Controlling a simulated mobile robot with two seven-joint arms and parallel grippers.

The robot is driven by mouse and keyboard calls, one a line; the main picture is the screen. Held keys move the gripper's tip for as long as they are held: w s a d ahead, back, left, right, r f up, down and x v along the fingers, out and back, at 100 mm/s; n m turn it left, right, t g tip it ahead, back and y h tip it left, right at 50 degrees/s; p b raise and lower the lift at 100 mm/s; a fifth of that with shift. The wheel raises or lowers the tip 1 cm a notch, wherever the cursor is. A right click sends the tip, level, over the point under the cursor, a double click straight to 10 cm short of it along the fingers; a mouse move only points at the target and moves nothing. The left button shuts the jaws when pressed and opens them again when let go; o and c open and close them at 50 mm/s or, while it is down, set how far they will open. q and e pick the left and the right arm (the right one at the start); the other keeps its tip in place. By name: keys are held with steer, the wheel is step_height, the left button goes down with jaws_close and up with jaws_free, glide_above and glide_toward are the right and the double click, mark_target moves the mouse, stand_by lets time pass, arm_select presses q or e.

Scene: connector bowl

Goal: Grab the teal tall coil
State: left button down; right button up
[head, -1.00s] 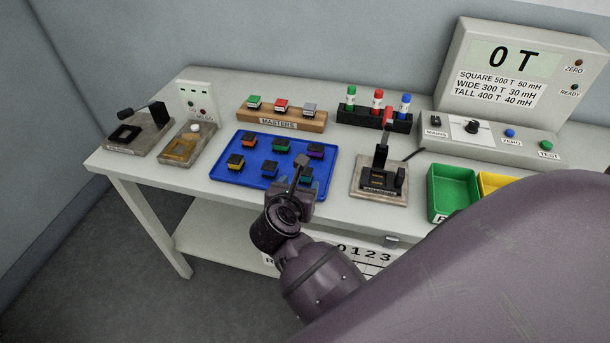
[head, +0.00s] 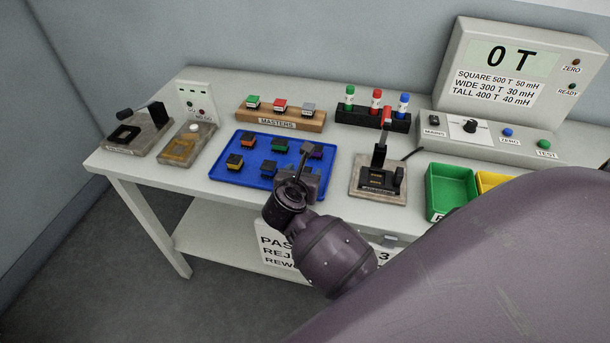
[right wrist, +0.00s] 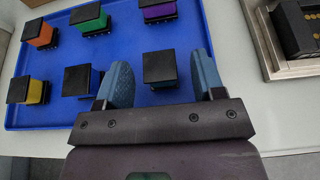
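The teal coil (right wrist: 163,84), with a black top, is at the near right of the blue tray (right wrist: 112,118) in the right wrist view. My right gripper (right wrist: 162,72) is open, its two blue fingers apart on either side of the coil in that view; I cannot tell how far above it they are. No grip on the coil shows. In the head view my right gripper (head: 303,168) is over the tray's right end and hides the teal coil. My left gripper is not in view.
The tray also holds orange (right wrist: 40,34), green (right wrist: 89,19), purple (right wrist: 159,11), yellow (right wrist: 33,90) and blue (right wrist: 90,80) coils. A lever fixture (head: 379,180) stands right of the tray. Behind are a masters block (head: 281,116) and a marker rack (head: 373,118).

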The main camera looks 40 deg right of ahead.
steer(key=c, duration=1)
steer(key=shift+r, duration=0.1)
